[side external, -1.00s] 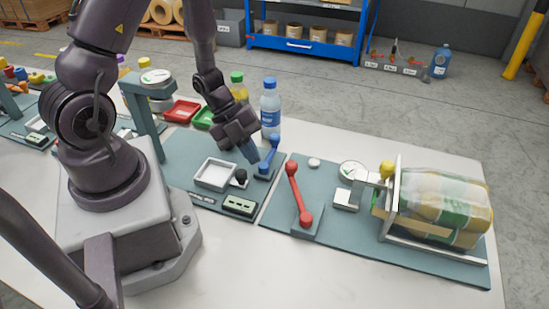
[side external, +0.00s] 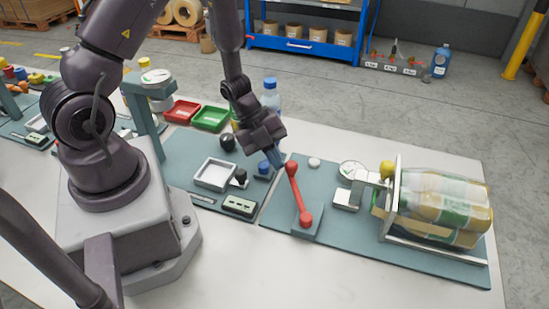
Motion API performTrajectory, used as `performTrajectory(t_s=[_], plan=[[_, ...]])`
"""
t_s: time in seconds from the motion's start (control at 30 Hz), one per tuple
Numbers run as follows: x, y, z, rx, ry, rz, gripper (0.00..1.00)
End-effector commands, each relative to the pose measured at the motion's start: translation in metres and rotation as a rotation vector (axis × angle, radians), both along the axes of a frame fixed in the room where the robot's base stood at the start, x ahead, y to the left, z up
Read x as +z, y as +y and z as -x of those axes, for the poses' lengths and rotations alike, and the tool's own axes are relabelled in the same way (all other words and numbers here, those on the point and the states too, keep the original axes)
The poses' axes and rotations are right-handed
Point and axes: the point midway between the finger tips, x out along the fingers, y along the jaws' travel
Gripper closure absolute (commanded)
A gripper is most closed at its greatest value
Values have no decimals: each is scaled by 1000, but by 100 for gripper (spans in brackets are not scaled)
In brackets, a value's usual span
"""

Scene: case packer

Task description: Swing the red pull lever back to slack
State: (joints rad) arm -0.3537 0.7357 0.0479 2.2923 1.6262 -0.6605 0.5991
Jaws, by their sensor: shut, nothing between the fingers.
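The red pull lever (side external: 295,190) stands on a grey base (side external: 303,222) on the teal mat of the packing station. It has a ball at each end. Its upper end leans to the left and away from its pivot. My gripper (side external: 277,158) is shut and empty, pointing down just left of the lever's upper ball. I cannot tell whether the fingertips touch it. A blue lever's base (side external: 264,168) sits to the left, and its arm is largely hidden behind my gripper.
A packed bundle of bottles (side external: 445,205) sits behind a white frame at right, beside a round gauge (side external: 352,170). A white tray (side external: 215,174) and small green display box (side external: 239,206) lie left. A blue-capped bottle (side external: 271,95) stands behind my gripper.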

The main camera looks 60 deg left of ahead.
Motion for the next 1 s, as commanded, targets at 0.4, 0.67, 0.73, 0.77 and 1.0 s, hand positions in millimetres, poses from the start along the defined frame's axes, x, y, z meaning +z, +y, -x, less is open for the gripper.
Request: performTrajectory(t_s=[0.4, 0.67, 0.73, 0.77, 1.0], plan=[[0, -3, -26, -176, -2, -3, 100], [-1, -10, -51, -370, -1, -2, 100], [-1, -13, -57, -417, -2, -1, 100], [-1, -14, -59, -435, 0, -1, 100], [0, -20, -71, -463, 0, -1, 100]])
